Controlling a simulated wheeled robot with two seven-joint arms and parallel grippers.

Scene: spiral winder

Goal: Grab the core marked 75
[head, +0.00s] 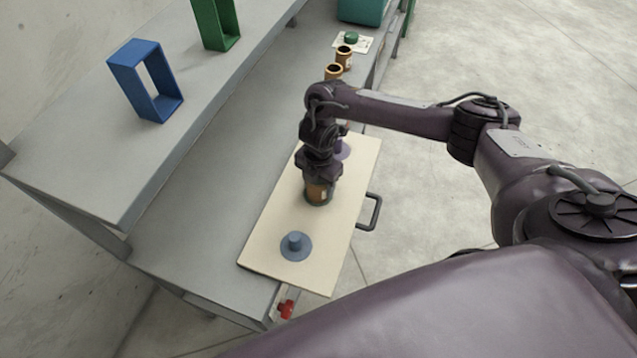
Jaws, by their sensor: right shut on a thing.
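My right gripper (319,178) points down over the cream board and is shut on a brown core (318,191). The core is upright, and its lower end is at a dark round base on the board; whether it is seated on it or just above it I cannot tell. Two more brown cores stand farther back on the bench, one here (344,57) and one nearer (333,72), partly hidden by my arm. No number is readable on any core. My left gripper is not in view.
The cream board (265,220) has a blue-grey peg base (296,246) at its near end and a purple one (343,150) behind my wrist. A black handle (372,212) sticks out right. A green button (351,37), a red knob (286,309), and blue (120,70) and green frames are around.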

